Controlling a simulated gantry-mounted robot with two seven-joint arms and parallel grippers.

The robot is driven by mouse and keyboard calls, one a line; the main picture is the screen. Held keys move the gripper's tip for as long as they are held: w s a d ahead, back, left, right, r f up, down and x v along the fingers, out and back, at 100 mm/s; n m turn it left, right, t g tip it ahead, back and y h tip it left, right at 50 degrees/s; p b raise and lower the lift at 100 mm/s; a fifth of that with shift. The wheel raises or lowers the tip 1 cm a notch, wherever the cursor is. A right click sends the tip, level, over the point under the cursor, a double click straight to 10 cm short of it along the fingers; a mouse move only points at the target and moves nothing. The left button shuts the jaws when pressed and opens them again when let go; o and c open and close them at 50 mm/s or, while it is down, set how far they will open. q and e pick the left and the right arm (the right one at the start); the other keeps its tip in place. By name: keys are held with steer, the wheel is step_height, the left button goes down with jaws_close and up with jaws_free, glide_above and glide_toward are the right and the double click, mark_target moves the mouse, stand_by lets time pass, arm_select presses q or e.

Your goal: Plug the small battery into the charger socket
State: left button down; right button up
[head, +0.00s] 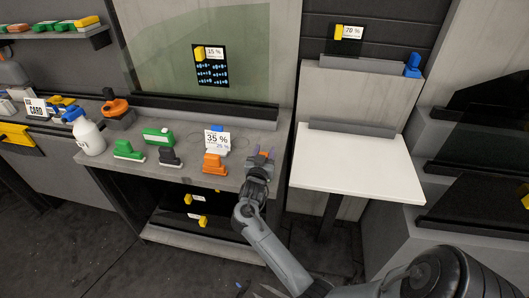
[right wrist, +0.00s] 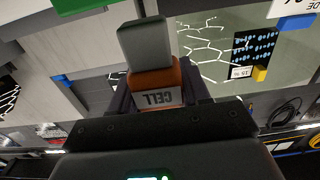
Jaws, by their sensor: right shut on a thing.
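My right gripper (head: 262,160) is over the right end of the grey workbench, shut on the small battery. No socket can be made out. My left gripper is out of view.
On the bench (head: 235,180) stand green tools (head: 127,150), a dark tool (head: 171,157), an orange tool (head: 214,163), a white "35 %" card (head: 217,141) and a white spray bottle (head: 86,132). A bare white table (head: 350,165) stands to the right.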

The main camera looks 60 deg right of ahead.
steer(key=shift+f, duration=0.45)
steer(key=shift+f+b, duration=0.75)
steer(key=shift+f, duration=0.2)
steer(key=shift+f+b, duration=0.4)
steer(key=shift+f, duration=0.3)
steer(key=o, duration=1.2)
steer(key=shift+c, duration=0.2)
steer(key=shift+a, duration=0.1)
steer(key=p+v, duration=0.1)
steer(key=v, duration=0.9)
steer(key=shift+a+p, duration=0.3)
steer(key=shift+p, duration=0.1)
steer(key=shift+s, duration=0.1)
